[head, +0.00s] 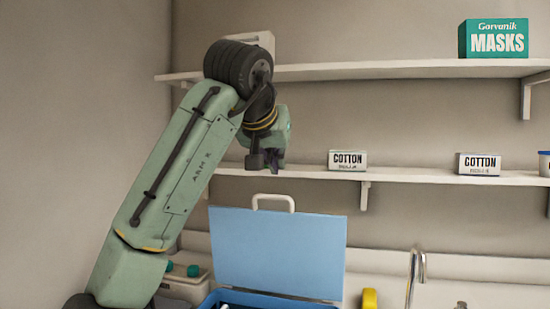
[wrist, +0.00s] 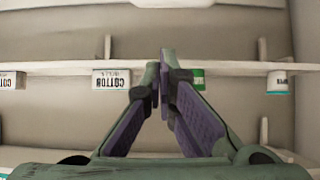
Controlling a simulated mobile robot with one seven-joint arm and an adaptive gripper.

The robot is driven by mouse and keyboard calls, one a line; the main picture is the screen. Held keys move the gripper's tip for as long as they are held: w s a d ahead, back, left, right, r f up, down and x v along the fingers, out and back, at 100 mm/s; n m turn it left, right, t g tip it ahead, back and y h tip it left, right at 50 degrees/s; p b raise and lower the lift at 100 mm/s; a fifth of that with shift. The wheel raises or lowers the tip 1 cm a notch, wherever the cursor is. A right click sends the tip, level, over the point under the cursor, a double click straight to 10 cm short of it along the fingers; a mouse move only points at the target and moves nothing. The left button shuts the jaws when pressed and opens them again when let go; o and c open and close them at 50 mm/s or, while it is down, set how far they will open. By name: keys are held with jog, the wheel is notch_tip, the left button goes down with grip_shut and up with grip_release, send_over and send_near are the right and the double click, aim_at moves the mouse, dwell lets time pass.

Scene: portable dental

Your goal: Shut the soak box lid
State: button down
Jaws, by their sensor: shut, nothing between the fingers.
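The soak box (head: 268,299) is blue and stands at the bottom of the head view, cut off by the lower edge. Its blue lid (head: 280,252) stands raised, with a white handle (head: 273,198) on its top edge. My gripper (head: 274,164) is above the lid, a little over the handle and apart from it. In the wrist view the two fingers of my gripper (wrist: 163,80) meet at their tips, with nothing between them. The lid does not show in the wrist view.
Two wall shelves run behind the box. The lower shelf (head: 410,178) holds cotton boxes (head: 348,160); the upper shelf (head: 380,69) holds a masks box (head: 493,38). A tap (head: 415,270) and a yellow object (head: 369,299) stand to the right. A pale container (head: 185,287) stands to the left.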

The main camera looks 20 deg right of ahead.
jog(key=p+x, duration=0.2)
jog(key=x, duration=0.5)
jog(key=s+a, duration=0.1)
jog(key=s+a+f, duration=0.1)
jog(key=s, duration=0.1)
jog(key=shift+p, duration=0.3)
jog(key=shift+s, duration=0.1)
jog(key=shift+a+f, duration=0.1)
jog(key=shift+f, duration=0.05)
